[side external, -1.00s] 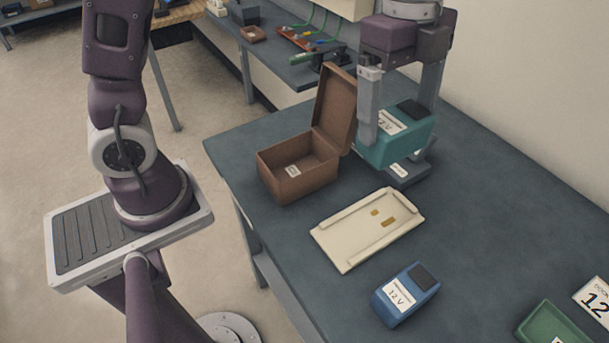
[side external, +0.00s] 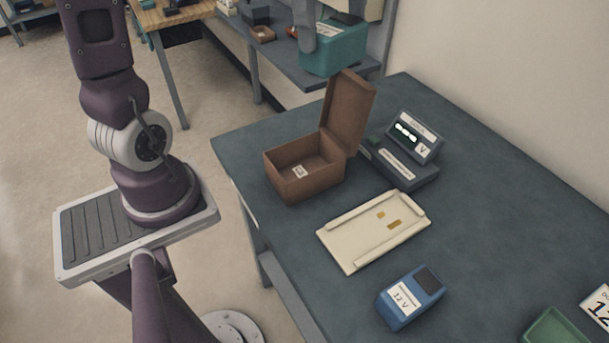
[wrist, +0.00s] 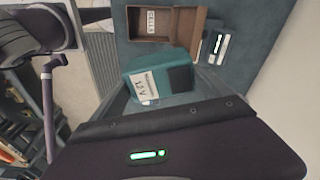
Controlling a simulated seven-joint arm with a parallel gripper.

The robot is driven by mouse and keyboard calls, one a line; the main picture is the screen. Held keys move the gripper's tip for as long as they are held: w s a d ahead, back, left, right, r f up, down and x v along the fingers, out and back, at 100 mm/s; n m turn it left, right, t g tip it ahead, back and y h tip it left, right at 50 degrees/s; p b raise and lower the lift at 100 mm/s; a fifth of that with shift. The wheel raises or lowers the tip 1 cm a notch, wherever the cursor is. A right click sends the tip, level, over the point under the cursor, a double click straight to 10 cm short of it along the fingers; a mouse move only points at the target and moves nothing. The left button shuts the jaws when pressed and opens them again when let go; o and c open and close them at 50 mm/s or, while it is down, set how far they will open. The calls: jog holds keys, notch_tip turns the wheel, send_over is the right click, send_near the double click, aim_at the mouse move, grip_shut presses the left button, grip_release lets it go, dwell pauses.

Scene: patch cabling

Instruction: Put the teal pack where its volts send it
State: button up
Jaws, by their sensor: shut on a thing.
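The teal pack (side external: 338,50) is held high above the far side of the table, at the top of the side view. My gripper (side external: 330,36) is shut on it, with most of the hand out of frame. In the wrist view the teal pack (wrist: 160,78) shows a white label that appears to read 12 V and a dark end. The brown box (side external: 305,168) stands with its lid open. In the wrist view its inside label reads CELLS (wrist: 152,20). The tester (side external: 400,155) beside it has a lit display, too small to read surely.
A cream plate with rails and two gold contacts (side external: 372,232) lies mid-table. A blue pack marked 12 V (side external: 411,297) sits nearer. A green tray (side external: 555,330) and a card showing 12 (side external: 600,304) are cut off at lower right.

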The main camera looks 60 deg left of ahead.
jog(key=s+a+n, duration=0.1)
jog(key=s+a, duration=0.1)
jog(key=a, duration=0.2)
send_over(304, 154)
jog(key=s+d, duration=0.3)
jog(key=d, duration=0.2)
notch_tip(304, 154, down, 29)
jog(key=shift+a+r, duration=0.15)
jog(key=o, duration=1.8)
jog(key=shift+o, duration=0.2)
